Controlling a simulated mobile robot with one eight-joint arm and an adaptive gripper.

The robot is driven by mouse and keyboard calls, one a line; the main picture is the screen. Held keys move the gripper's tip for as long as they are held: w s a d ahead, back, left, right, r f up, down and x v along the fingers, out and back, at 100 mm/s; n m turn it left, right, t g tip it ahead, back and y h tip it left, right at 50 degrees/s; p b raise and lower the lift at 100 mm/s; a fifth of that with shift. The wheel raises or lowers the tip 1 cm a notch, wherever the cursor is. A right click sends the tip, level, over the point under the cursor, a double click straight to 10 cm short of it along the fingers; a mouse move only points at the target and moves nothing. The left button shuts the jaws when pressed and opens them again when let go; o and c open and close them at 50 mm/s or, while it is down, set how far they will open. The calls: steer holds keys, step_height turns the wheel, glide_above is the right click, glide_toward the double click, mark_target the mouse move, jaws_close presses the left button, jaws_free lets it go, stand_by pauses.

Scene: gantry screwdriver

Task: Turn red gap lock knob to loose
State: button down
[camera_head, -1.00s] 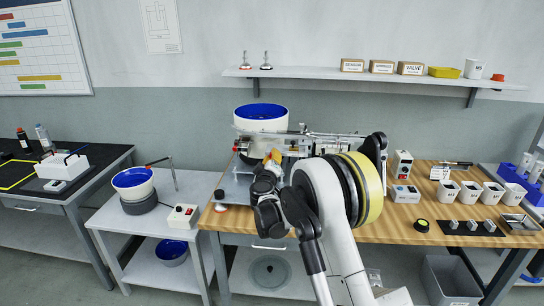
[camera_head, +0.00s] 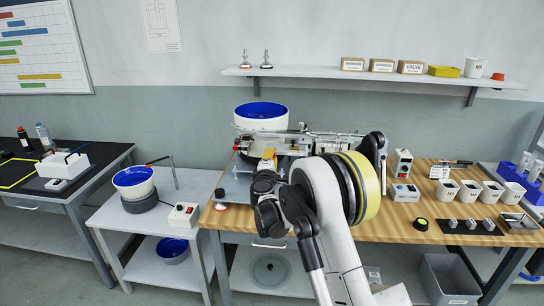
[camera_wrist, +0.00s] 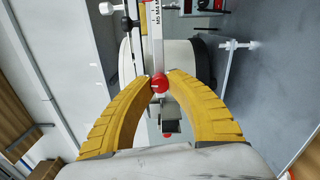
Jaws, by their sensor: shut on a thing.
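The red gap lock knob (camera_wrist: 159,83) shows in the wrist view between the tips of my gripper's two yellow fingers (camera_wrist: 158,90). The fingertips close on it from both sides. It sits on a pale bar (camera_wrist: 157,45) with black lettering, of which "M5 M4" can be read. In the head view my gripper (camera_head: 268,160) is at the front of the gantry screwdriver (camera_head: 300,143) on the wooden bench. My arm hides part of that machine, and the red knob cannot be made out there.
A white bowl feeder with a blue inside (camera_head: 262,117) stands behind the machine. White cups (camera_head: 470,190) and a switch box (camera_head: 403,163) stand to the right on the bench.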

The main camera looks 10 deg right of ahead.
steer(key=shift+n, duration=0.4)
steer(key=c, duration=1.6)
jaws_free()
steer(key=shift+o, duration=0.2)
steer(key=v, duration=1.2)
steer(key=shift+r, duration=0.1)
